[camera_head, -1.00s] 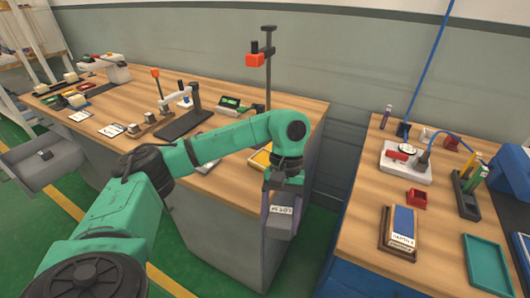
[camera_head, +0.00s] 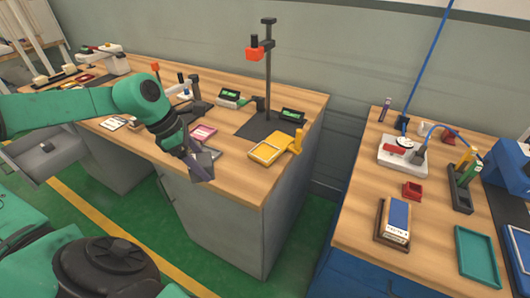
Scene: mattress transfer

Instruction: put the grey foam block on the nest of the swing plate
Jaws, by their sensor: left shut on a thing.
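My left gripper (camera_head: 188,152) hangs over the front edge of the long wooden bench, pointing down. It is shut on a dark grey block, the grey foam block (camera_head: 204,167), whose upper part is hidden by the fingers. A yellow plate with a shallow recess and an upright yellow knob, which looks like the swing plate (camera_head: 268,152), lies on the bench to the right of the gripper, near the right end. The recess looks empty. The block is apart from the plate. My right gripper is not in view.
A dark post stand with a red-orange head (camera_head: 255,53) rises behind the yellow plate. A pink-and-white card (camera_head: 203,132) lies just behind the gripper. Small displays (camera_head: 292,116) stand nearby. A gap separates this bench from the right bench (camera_head: 350,215).

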